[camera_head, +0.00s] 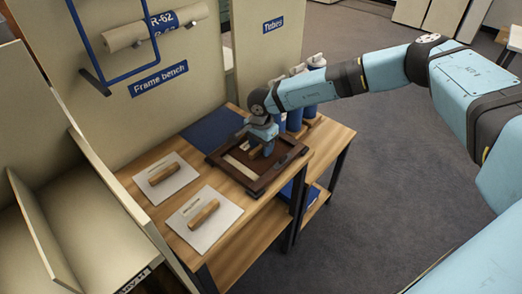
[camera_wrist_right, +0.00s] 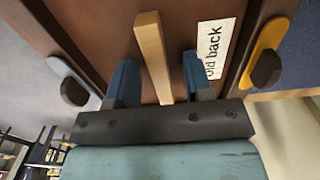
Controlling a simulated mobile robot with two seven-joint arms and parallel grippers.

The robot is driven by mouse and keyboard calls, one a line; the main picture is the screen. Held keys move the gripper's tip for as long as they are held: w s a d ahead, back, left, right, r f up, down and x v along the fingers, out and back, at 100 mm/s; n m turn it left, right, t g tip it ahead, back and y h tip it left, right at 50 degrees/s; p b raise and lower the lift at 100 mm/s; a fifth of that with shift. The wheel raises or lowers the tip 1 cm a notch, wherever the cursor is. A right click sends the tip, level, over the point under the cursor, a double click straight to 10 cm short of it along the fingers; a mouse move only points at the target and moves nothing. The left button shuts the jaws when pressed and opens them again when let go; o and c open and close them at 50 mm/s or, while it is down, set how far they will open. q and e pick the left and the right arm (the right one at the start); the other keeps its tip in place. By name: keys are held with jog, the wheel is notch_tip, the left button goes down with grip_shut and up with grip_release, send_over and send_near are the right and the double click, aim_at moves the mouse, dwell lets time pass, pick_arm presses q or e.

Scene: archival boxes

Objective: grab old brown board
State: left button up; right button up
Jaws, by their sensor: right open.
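The old brown board (camera_head: 264,171) lies inside a dark wooden frame (camera_head: 262,188) on the bench. In the right wrist view the board (camera_wrist_right: 95,25) carries a white label (camera_wrist_right: 212,50) reading "old back" and a pale wooden grip bar (camera_wrist_right: 152,50). My right gripper (camera_head: 262,151) is over the frame, pointing down. In the wrist view the right gripper (camera_wrist_right: 160,82) is open, with one blue finger on each side of the bar. Gaps show between bar and fingers. My left gripper is out of view.
Two pale boards (camera_head: 160,178) (camera_head: 203,222) with wooden handles lie on the bench left of the frame. A blue mat (camera_head: 212,131) is behind it, and blue tubes (camera_head: 310,85) stand behind right. In the wrist view, a dark knob (camera_wrist_right: 75,91) and another dark knob (camera_wrist_right: 266,68) flank the board.

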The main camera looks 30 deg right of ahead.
grip_shut()
jog(key=shift+r, duration=0.15)
